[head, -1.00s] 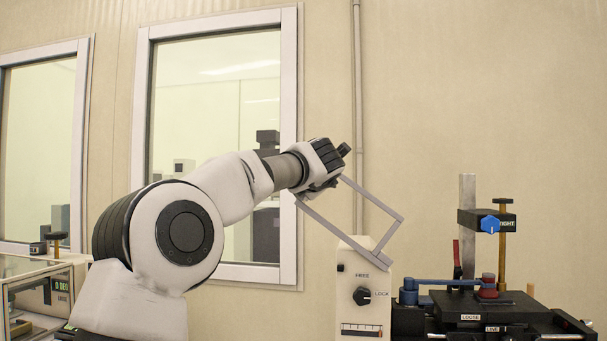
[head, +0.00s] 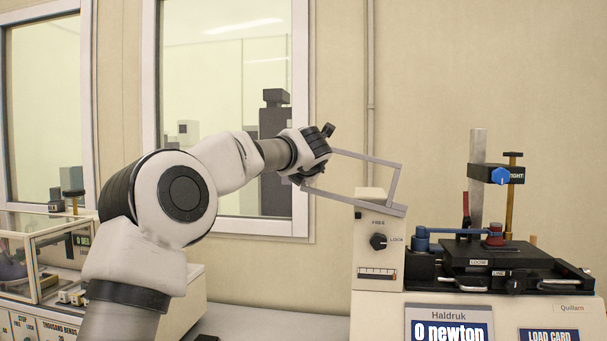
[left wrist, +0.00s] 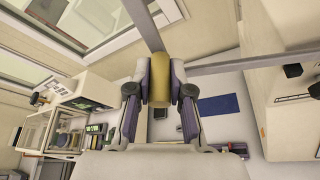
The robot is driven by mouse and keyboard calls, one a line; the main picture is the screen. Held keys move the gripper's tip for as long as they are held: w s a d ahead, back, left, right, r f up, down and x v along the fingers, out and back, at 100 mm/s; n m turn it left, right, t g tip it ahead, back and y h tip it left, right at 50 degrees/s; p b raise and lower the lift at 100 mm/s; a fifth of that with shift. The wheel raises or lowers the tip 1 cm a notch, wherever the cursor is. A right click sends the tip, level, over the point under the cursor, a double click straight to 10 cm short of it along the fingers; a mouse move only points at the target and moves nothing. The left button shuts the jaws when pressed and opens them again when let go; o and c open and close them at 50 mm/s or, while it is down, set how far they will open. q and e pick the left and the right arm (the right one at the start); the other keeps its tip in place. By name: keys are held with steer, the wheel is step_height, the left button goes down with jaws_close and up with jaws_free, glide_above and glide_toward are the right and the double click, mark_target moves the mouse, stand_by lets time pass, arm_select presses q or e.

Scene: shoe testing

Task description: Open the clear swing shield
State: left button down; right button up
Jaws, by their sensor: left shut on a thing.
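The swing shield (head: 366,156) is a clear pane in a thin grey frame. In the head view it sticks out to the left from the top of a cream control box (head: 378,245), tilted. My left gripper (head: 318,160) is at the shield's left end. In the left wrist view my left gripper (left wrist: 160,85) is shut on a tan cylindrical handle (left wrist: 160,62), and grey frame bars run out from beside it. The handle is hidden in the head view. My right gripper is not in view.
The box's front has a black knob (head: 378,241) marked FREE and LOCK. To its right stands a test rig with a black platform (head: 490,257) and a metal post (head: 477,180). A clear-sided machine (head: 50,260) stands at the left. The wall and window are behind.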

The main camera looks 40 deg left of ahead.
arm_select(q)
steer(key=c, duration=1.1)
jaws_free()
steer(key=shift+w, duration=0.1)
steer(key=shift+o, duration=0.2)
steer(key=v, duration=0.7)
steer(key=shift+d+r, duration=0.1)
steer(key=shift+d, duration=0.1)
